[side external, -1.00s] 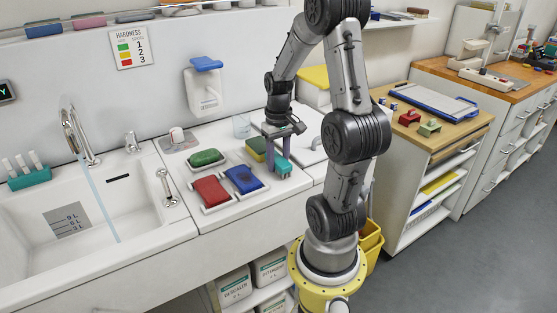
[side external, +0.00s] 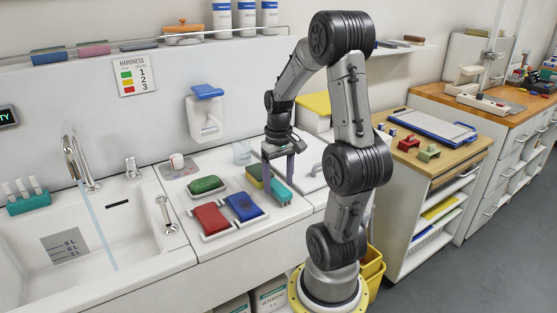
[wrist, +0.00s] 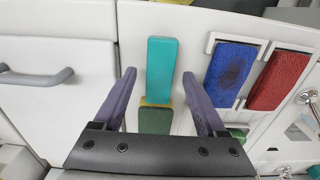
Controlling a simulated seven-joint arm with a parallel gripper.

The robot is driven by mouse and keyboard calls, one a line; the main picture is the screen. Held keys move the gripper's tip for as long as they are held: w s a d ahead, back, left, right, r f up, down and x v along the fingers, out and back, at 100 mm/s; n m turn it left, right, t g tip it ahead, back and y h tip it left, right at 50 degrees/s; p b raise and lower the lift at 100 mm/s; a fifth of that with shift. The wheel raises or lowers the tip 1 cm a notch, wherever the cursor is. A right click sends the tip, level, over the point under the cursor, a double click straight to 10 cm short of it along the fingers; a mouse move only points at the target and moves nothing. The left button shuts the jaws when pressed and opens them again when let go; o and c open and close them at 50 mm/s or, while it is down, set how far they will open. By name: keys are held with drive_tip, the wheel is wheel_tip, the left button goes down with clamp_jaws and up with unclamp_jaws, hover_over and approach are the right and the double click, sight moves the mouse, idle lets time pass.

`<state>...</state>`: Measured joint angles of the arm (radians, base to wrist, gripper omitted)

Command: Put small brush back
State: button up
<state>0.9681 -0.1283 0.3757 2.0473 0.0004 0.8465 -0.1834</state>
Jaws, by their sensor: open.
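A teal block (side external: 283,191), which may be the small brush, lies on the white counter near its front right. It also shows in the wrist view (wrist: 161,66) as a long plain top; no bristles show there. My gripper (side external: 278,178) is open above it. In the wrist view, the gripper's purple fingers (wrist: 159,76) stand apart on either side of the block's near end, with gaps on both sides. A yellow-and-green sponge (side external: 253,172) lies close behind the block, partly hidden by a finger.
Blue (side external: 244,207) and red (side external: 211,218) pads sit in white holders left of the block. A green pad (side external: 206,184) lies behind them. A clear cup (side external: 241,153) and a soap dispenser (side external: 206,118) stand at the back. The sink (side external: 80,230) is left.

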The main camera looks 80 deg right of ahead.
sight(278, 187)
wheel_tip(278, 187, up, 9)
drive_tip(key=a+r+n+t, duration=0.1)
drive_tip(key=a+n+t, duration=0.4)
drive_tip(key=a, duration=1.8)
drive_tip(key=n, duration=0.4)
drive_tip(key=shift+a+r+t, duration=0.3)
drive_tip(key=shift+r, duration=0.05)
drive_tip(key=shift+w, duration=0.1)
